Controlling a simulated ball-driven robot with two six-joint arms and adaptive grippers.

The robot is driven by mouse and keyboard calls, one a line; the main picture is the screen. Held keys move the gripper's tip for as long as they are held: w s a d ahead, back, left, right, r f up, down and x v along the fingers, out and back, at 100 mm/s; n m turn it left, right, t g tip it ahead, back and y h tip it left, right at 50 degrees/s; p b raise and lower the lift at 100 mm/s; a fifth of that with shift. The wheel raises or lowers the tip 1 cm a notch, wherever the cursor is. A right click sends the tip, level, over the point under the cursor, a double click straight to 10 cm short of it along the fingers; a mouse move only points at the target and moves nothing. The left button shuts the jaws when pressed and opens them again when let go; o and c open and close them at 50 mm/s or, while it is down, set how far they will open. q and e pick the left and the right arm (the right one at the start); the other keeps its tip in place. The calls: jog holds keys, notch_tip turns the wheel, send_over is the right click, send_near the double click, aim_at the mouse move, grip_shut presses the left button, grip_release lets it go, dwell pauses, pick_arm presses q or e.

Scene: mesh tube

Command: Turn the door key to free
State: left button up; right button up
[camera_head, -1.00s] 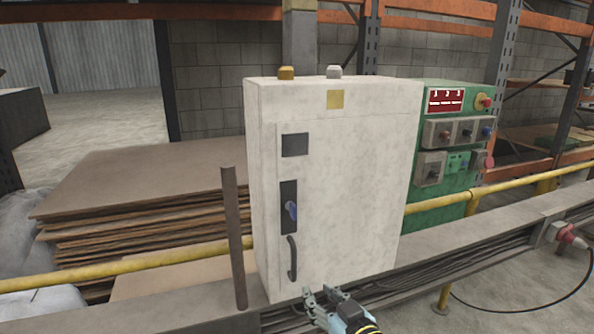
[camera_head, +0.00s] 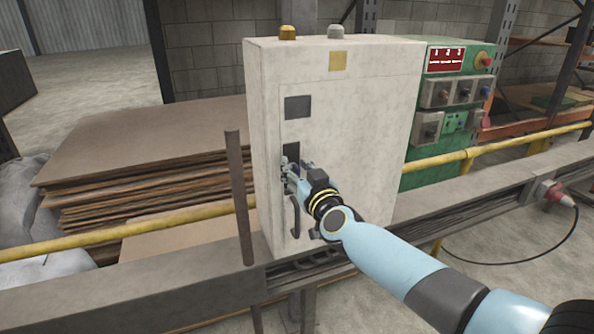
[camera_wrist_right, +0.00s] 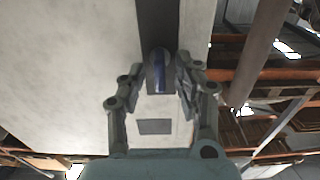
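The door key is blue and shows in the right wrist view (camera_wrist_right: 160,72), against a dark lock plate (camera_wrist_right: 158,22). The lock plate also shows in the head view (camera_head: 291,152) on the pale cabinet's door (camera_head: 345,135); there my gripper hides the key. My right gripper (camera_head: 291,172) is at the key, and in its wrist view (camera_wrist_right: 160,80) the fingers are apart on either side of it. The right-hand finger is close to the key and a gap shows at the left-hand one. Contact cannot be told. My left gripper is in no view.
A dark curved door handle (camera_head: 295,216) is just below the lock. A brown upright post (camera_head: 239,200) stands left of the cabinet. A green control box (camera_head: 455,110) is behind it at the right.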

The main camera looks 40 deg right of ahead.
jog(key=shift+w, duration=0.15)
grip_shut()
